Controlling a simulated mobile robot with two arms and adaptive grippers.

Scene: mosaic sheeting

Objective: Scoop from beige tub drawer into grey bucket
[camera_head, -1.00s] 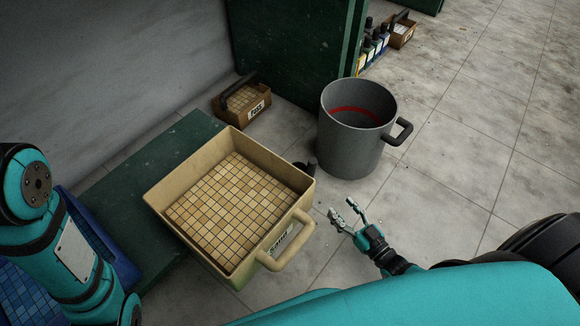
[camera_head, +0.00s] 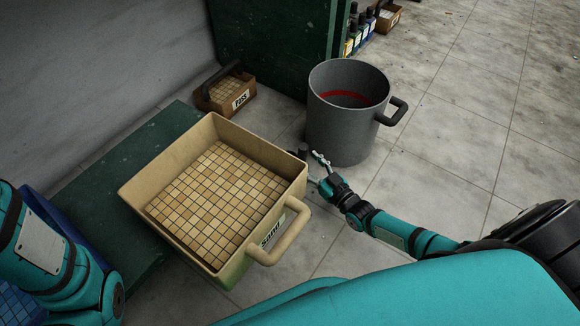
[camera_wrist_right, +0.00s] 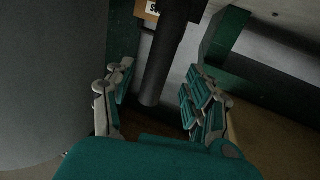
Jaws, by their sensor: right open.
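The beige tub drawer (camera_head: 160,172), labelled "sand", is pulled out from a green cabinet and holds a layer of tan tiles (camera_head: 220,195). The grey bucket (camera_head: 345,132) stands upright on the floor to its right, with a red band inside. A dark upright handle (camera_head: 303,152), perhaps a scoop's, shows between tub and bucket; its lower part is hidden. My right gripper (camera_head: 318,169) is open beside it. In the right wrist view the dark handle (camera_wrist_right: 166,55) stands between the open fingers, no grip visible. My left arm enters at left; its gripper is out of view.
A small brown box (camera_head: 225,97) with a label and dark handle sits behind the tub. A blue drawer (camera_head: 45,205) lies at the left, partly behind my left arm. Bottles (camera_head: 360,32) stand on a shelf at the back. The floor right of the bucket is clear.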

